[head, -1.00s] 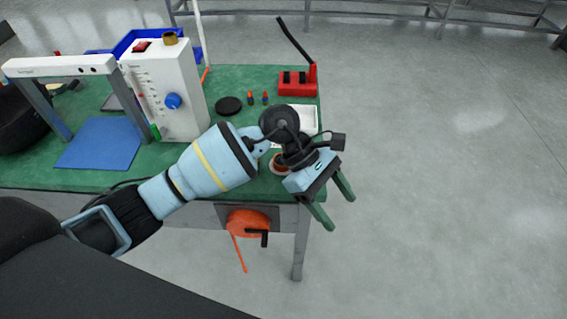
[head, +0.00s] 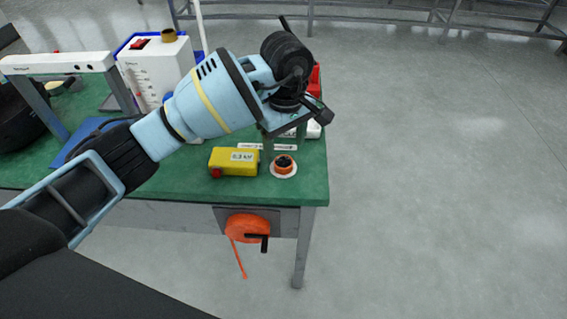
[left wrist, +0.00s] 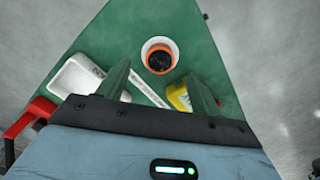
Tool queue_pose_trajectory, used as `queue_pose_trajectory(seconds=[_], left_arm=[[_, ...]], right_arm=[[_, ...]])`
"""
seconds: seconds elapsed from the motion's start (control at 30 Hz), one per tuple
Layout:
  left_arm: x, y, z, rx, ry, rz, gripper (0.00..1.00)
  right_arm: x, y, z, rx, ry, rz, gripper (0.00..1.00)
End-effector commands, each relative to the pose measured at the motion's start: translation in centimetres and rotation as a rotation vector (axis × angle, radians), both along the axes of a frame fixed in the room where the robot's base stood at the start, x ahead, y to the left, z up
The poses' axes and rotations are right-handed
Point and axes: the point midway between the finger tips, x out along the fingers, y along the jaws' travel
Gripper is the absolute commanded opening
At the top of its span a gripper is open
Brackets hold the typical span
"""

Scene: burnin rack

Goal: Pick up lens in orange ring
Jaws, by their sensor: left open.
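The lens in its orange ring (head: 283,165) is a dark round piece on a white round base. It stands on the green table's right part, near the front edge. It also shows in the left wrist view (left wrist: 160,58), just beyond and between the fingertips. My left gripper (head: 284,143) is open and empty above the table, a little behind the lens in the head view. Its two green fingers show apart in the left wrist view (left wrist: 158,78). The gripper body partly hides the fingers in the head view. My right gripper is not in view.
A yellow box (head: 234,161) with a red knob stands just left of the lens. A white tray (left wrist: 77,75) and a red holder (left wrist: 38,110) lie near the gripper. An orange reel (head: 247,225) hangs on the table's front. The table (head: 190,187) ends close to the lens.

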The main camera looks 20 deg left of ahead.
Motion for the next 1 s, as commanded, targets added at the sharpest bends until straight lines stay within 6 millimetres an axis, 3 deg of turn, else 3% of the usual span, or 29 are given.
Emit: queue_pose_trajectory(seconds=[0.23, 0.53, 0.83, 1.0], left_arm=[[0.0, 0.1, -1.1, -0.002, 0.002, 0.000, 0.65], [0.2, 0.5, -4.9, -0.003, 0.001, -0.001, 0.65], [0.2, 0.5, -5.4, -0.002, -0.001, 0.000, 0.65], [0.2, 0.5, -5.4, -0.002, -0.001, 0.000, 0.46]], right_arm=[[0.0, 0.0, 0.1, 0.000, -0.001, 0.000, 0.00], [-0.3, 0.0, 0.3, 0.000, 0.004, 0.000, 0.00], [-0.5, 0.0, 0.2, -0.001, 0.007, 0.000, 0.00], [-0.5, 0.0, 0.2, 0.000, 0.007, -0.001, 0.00]])
